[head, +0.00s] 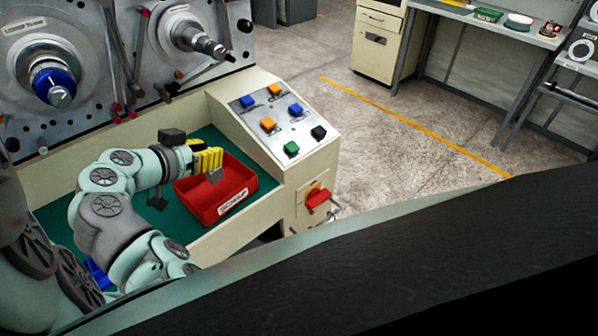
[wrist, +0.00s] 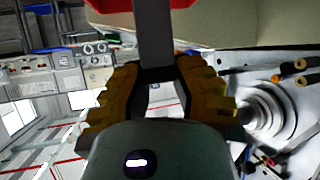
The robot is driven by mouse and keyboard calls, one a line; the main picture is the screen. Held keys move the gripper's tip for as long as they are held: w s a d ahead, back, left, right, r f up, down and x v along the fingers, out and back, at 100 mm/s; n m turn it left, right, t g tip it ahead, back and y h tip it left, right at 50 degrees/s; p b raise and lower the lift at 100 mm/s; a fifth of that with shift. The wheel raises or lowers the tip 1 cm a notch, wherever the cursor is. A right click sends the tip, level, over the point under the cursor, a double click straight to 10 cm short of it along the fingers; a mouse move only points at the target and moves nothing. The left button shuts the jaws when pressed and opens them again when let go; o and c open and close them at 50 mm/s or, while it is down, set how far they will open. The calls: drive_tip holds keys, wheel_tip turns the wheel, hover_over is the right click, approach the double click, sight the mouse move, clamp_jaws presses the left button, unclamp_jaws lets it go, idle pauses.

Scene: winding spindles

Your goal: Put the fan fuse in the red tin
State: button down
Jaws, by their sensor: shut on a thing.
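My gripper (head: 207,160), with yellow ribbed fingers, is over the red tin. It is shut on a flat grey piece (head: 215,176), which I take to be the fan fuse; no label on it is readable. The piece hangs below the fingers, over the tin's opening. In the wrist view the grey piece (wrist: 154,38) sticks out between my fingertips (wrist: 158,80). The red tin (head: 204,216) stands on the green mat, with a white label on its front wall. My gripper and the held piece hide part of its inside. A red edge shows at the top of the wrist view (wrist: 98,5).
A sloped control panel (head: 282,122) with several coloured buttons stands right of the tin. Winding spindles (head: 54,85) project from the grey machine face behind. Blue objects (head: 97,272) lie partly hidden behind my arm on the green mat (head: 62,212).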

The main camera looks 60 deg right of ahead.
drive_tip(key=shift+f+p, duration=0.4)
drive_tip(key=shift+f, duration=1.85)
drive_tip(key=shift+f, duration=0.15)
drive_tip(key=c, duration=0.9)
unclamp_jaws()
drive_tip(key=shift+r, duration=0.25)
drive_tip(key=shift+w+a, duration=0.1)
drive_tip(key=shift+a, duration=0.25)
drive_tip(key=shift+b+v, duration=1)
drive_tip(key=shift+v, duration=4.7)
